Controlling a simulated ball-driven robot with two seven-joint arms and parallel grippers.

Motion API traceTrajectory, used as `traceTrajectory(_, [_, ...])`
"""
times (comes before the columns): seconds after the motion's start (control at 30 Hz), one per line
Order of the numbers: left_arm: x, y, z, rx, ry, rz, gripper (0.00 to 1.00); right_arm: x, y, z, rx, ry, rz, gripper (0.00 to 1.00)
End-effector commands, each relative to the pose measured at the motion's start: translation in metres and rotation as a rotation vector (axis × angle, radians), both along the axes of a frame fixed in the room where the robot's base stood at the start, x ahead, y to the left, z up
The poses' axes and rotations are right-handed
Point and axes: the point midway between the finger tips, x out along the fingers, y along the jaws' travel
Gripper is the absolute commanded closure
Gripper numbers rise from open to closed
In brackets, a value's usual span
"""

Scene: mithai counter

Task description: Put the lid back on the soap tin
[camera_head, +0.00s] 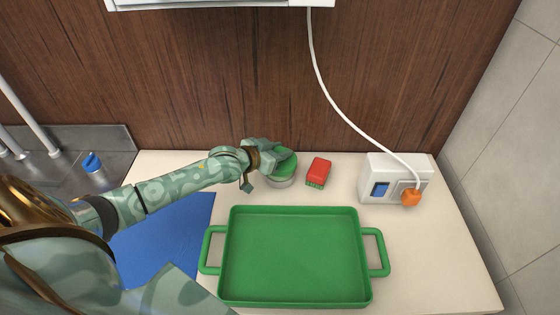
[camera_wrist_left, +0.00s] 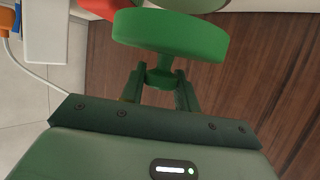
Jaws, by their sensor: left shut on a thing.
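My left gripper (camera_head: 268,158) is shut on the knob of the green round lid (camera_head: 287,162). The wrist view shows the lid (camera_wrist_left: 170,33) beyond my gripper (camera_wrist_left: 160,82), with its knob between the two fingers. The pale metallic soap tin (camera_head: 281,182) stands on the counter just below the lid in the head view. The lid and gripper hide much of the tin's top. I cannot tell whether the lid touches the rim. My right gripper is in neither view.
A red brush (camera_head: 319,171) with green bristles lies right of the tin. A green tray (camera_head: 295,257) is in front, with a blue mat (camera_head: 165,240) to its left. A white socket box (camera_head: 398,174) with an orange plug (camera_head: 411,197) stands right. A wooden wall rises behind.

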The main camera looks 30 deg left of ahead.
Motion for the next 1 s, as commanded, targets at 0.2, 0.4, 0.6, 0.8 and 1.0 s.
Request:
traceTrajectory(0.2, [0.002, 0.0, -0.033, -0.001, 0.002, -0.001, 0.91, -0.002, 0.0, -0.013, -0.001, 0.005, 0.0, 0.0])
traceTrajectory(0.4, [0.002, 0.0, -0.032, 0.0, 0.0, -0.001, 0.91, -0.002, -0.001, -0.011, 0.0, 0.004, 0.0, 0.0])
traceTrajectory(0.6, [0.002, 0.0, -0.038, -0.001, 0.0, -0.001, 0.91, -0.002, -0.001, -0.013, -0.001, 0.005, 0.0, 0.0])
traceTrajectory(0.8, [0.002, 0.0, -0.044, 0.0, 0.001, -0.001, 0.91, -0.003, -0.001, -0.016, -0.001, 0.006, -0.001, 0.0])
traceTrajectory(1.0, [0.002, 0.0, -0.045, 0.0, 0.0, -0.001, 0.58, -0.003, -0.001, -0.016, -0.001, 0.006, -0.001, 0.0])
